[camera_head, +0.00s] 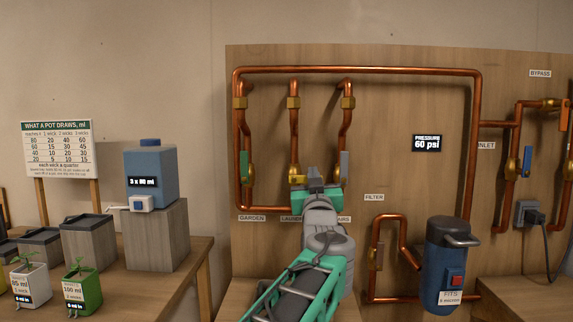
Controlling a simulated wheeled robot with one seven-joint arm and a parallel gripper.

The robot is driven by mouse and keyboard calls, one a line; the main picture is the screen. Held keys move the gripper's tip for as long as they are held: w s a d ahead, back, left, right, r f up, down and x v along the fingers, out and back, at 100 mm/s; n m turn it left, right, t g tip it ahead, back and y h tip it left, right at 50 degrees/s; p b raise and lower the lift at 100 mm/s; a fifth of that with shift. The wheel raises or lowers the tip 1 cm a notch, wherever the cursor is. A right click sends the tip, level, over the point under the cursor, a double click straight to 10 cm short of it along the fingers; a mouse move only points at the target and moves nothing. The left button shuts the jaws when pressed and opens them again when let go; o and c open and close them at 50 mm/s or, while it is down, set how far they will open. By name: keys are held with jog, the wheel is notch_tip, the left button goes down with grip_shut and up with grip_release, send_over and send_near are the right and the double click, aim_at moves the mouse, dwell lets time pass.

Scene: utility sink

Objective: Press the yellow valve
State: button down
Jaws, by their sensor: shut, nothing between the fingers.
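The middle pipe of three, above a partly covered label, carries a yellow valve piece (297,179), mostly hidden by my gripper. My gripper (315,173) is shut and empty, in front of the lower part of the middle pipe and pointing at the board. I cannot tell whether it touches the valve. To the left, above the GARDEN label, is a valve with an upright green handle (244,165). To the right is a valve with an upright grey-blue handle (344,164).
A pressure display (427,143) reads 60 psi. A blue filter canister (446,265) stands at lower right. A bypass valve with a blue handle (527,160) is at far right. A table at left holds a blue tank (151,180) and several pots. My arm covers the lower middle.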

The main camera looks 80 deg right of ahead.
notch_tip(320, 180, up, 4)
jog(key=p, duration=0.2)
jog(key=w+b+v, duration=0.1)
jog(key=v, duration=0.9)
jog(key=shift+s, duration=0.4)
jog(key=shift+f, duration=0.1)
